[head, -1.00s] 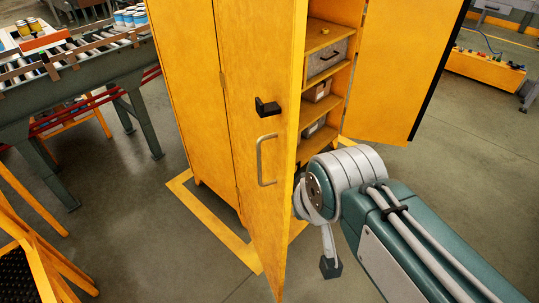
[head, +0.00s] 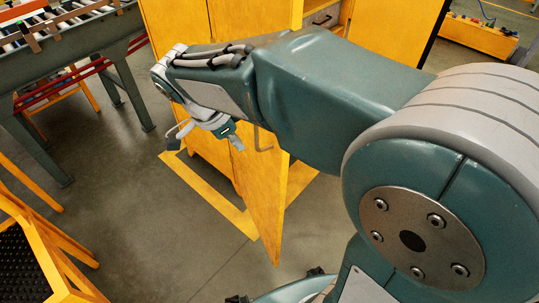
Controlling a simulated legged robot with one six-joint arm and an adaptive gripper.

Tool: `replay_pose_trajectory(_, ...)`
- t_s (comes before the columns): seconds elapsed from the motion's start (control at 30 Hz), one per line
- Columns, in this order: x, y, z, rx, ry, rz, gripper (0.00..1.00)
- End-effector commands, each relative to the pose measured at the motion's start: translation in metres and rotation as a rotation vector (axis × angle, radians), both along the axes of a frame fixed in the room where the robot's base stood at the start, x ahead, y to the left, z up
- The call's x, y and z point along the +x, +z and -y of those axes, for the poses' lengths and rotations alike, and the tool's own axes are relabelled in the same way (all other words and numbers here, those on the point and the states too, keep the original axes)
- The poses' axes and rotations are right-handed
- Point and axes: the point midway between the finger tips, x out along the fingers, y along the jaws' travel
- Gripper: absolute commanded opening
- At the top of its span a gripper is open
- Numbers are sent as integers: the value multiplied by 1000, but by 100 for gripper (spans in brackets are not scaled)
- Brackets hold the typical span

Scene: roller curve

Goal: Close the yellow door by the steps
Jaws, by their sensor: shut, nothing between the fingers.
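The yellow door (head: 264,205) by the steps stands open, swung out toward me from the yellow cabinet (head: 172,22). The steps (head: 45,262), yellow with black treads, are at the lower left. My gripper (head: 175,140) is shut and empty, with its dark tip pointing down and left. In the picture it lies left of the door's free edge, on the handle side. I cannot tell its exact distance from the door.
The cabinet's other door (head: 395,25) also stands open at the right. A roller conveyor (head: 85,48) on green legs is at the upper left. A yellow box with buttons (head: 478,35) is at the upper right. Floor between steps and cabinet is clear.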

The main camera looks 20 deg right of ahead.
Motion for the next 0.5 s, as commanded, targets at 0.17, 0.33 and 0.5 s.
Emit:
replay_pose_trajectory(0.17,3,-6,1,-11,-37,8,0)
replay_pose_trajectory(0.33,3,-29,10,-11,-38,6,0)
replay_pose_trajectory(0.5,4,-59,21,-13,-38,5,0)
